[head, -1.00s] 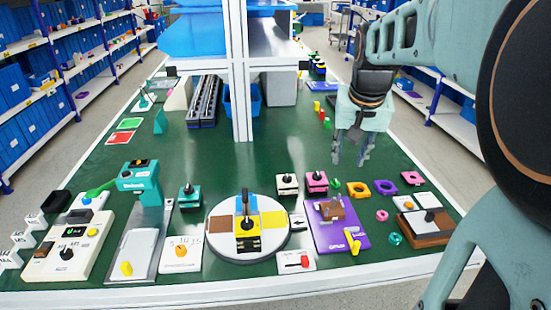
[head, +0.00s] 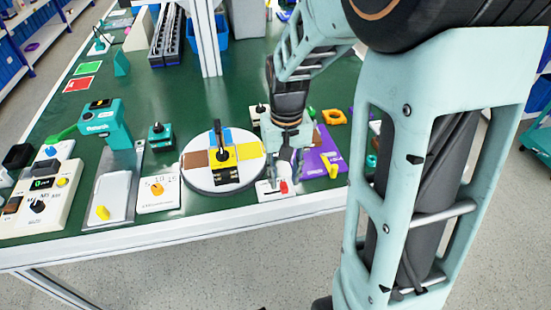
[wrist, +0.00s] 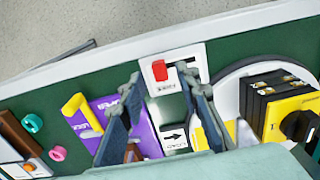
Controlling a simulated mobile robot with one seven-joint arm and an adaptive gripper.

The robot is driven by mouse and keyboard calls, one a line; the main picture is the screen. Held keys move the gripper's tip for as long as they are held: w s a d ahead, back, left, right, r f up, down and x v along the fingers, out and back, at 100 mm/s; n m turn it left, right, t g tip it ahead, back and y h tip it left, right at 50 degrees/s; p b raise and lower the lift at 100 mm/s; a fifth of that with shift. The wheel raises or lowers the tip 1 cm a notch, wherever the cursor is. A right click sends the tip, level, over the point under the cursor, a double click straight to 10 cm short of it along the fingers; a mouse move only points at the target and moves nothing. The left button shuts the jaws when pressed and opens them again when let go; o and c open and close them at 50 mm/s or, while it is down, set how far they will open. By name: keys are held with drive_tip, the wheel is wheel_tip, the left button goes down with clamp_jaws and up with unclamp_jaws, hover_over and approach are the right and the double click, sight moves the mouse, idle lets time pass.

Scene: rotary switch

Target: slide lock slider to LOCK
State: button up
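The lock slider is a red knob (wrist: 160,70) on a white plate (wrist: 158,54) by the table's front edge. In the wrist view the knob is at the left part of its dark slot, which runs to the right. In the head view the red knob (head: 283,187) is at the right side of the plate, partly behind my fingers. My gripper (head: 286,172) points down over the plate. In the wrist view its open fingertips (wrist: 160,73) appear on either side of the knob. Contact cannot be told. The lettering on the plate is too small to read.
A round turntable (head: 196,178) with a yellow and black rotary switch (head: 222,165) stands left of my gripper. A purple plate (head: 318,160) with a yellow handle is close on the right. A white arrow card (wrist: 174,138) lies beside the slider plate.

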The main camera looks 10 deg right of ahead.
sight(284, 187)
drive_tip(key=shift+f, duration=1.2)
clamp_jaws()
